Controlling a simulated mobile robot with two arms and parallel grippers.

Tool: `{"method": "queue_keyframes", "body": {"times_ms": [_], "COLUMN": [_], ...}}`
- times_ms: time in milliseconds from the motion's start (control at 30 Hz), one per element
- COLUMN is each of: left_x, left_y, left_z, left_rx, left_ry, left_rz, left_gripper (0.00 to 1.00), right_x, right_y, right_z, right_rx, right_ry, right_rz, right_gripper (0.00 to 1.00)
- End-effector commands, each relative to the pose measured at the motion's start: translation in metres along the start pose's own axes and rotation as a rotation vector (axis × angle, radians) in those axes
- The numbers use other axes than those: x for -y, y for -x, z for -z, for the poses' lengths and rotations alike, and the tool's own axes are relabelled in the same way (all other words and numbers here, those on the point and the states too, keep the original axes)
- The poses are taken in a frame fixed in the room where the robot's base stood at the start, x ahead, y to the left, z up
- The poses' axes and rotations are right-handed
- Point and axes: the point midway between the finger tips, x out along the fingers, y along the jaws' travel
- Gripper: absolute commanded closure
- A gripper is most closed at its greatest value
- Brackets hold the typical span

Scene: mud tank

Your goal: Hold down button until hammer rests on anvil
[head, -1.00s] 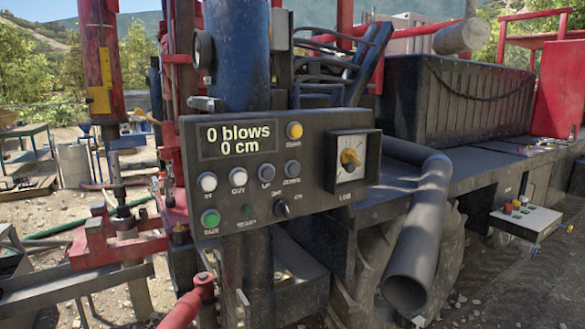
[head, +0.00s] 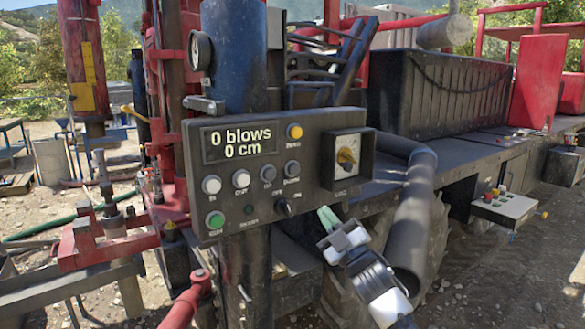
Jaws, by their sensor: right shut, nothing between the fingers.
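The dark control panel (head: 230,207) has a display (head: 240,142) reading "0 blows 0 cm". A red cylinder (head: 86,50) with a yellow plate, seemingly the hammer, hangs at left. A metal rod (head: 104,180), perhaps with the anvil, stands below it; contact is unclear. My right gripper (head: 328,216) is shut and empty, below and right of the panel's knob (head: 282,206), apart from the buttons. My left gripper is not in view.
A dial box (head: 347,160) juts from the panel's right side. A dark pipe (head: 415,215) hangs just right of my right gripper. A red handle (head: 190,300) rises at the bottom. A small control box (head: 505,208) sits at far right. Space in front of the panel is open.

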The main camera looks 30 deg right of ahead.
Motion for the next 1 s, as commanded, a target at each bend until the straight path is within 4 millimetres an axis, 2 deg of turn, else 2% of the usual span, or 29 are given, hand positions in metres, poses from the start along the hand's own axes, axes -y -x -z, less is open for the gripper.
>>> {"method": "queue_keyframes", "body": {"times_ms": [33,100,300,767,1000], "left_x": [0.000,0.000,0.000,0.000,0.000], "left_y": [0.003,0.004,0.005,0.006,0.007], "left_z": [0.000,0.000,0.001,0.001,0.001], "left_rx": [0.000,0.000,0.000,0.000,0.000], "left_ry": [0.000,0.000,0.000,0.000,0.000], "left_rz": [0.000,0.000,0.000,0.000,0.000], "left_gripper": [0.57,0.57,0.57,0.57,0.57], "right_x": [-0.015,-0.028,-0.050,-0.052,-0.044], "right_y": [-0.008,-0.014,-0.022,-0.024,-0.042], "right_z": [0.016,0.032,0.059,0.061,0.052], "right_rx": [-0.040,-0.084,-0.154,-0.163,-0.163], "right_ry": [0.020,0.041,0.076,0.080,0.078], "right_rz": [-0.019,-0.039,-0.072,-0.077,-0.079], "right_gripper": [1.00,1.00,1.00,1.00,1.00]}}
